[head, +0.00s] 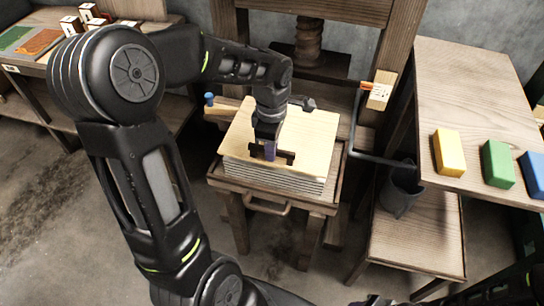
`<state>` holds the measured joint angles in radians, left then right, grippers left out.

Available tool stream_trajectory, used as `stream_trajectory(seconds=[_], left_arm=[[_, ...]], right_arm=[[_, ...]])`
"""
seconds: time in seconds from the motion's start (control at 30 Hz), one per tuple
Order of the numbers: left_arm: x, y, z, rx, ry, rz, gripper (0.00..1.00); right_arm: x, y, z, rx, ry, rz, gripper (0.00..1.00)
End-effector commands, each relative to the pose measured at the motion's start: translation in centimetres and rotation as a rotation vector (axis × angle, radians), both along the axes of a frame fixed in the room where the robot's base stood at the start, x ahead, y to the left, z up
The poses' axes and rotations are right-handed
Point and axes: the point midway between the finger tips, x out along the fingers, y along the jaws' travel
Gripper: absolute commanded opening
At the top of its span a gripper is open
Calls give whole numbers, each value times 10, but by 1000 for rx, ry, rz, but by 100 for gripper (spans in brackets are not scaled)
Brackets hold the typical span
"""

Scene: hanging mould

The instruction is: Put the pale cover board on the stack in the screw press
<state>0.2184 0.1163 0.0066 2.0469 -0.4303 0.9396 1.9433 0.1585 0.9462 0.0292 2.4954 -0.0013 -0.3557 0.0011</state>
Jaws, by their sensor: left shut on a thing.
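The pale cover board (307,140) is over the paper stack (275,180) in the wooden screw press (327,195). It looks about level and roughly lined up with the stack; I cannot tell whether it rests on it or hovers just above. My left gripper (271,152) points down over the middle of the board, shut on a small purple grip (270,149) on it. The gripper hides part of the board. The press screw (308,42) and its dark plate are raised behind the board. Dark parts of my right arm show at the bottom right; its fingers are not clear.
A side table (470,100) at the right bears yellow (448,152), green (497,164) and blue (534,172) blocks. A dark bucket (400,188) stands on a lower shelf. Press posts flank the stack behind. A left bench holds coloured boards (38,43) and white-red blocks.

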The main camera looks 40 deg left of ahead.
Motion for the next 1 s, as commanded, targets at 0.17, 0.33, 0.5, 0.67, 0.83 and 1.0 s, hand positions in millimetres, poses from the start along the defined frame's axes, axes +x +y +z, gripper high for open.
stream_trajectory(seconds=[0.17, 0.33, 0.5, 0.67, 0.83, 1.0], left_arm=[[0, 0, -8, -1, 2, 0, 0], [0, 0, -31, -1, 2, 0, 0], [0, 0, -37, -1, -1, -1, 0], [0, 0, -37, -1, -1, 0, 0], [0, 0, -40, 0, 0, -1, 16], [0, 0, -40, -1, 1, 0, 30]], right_arm=[[0, 0, 1, 0, 0, 0, 36], [0, 0, 2, 0, 0, 0, 36], [0, 0, 2, 0, 0, 0, 36], [0, 0, 2, 0, 0, 0, 36], [0, 0, -1, 0, 0, 0, 36], [0, 0, 0, 0, 0, 0, 36]])
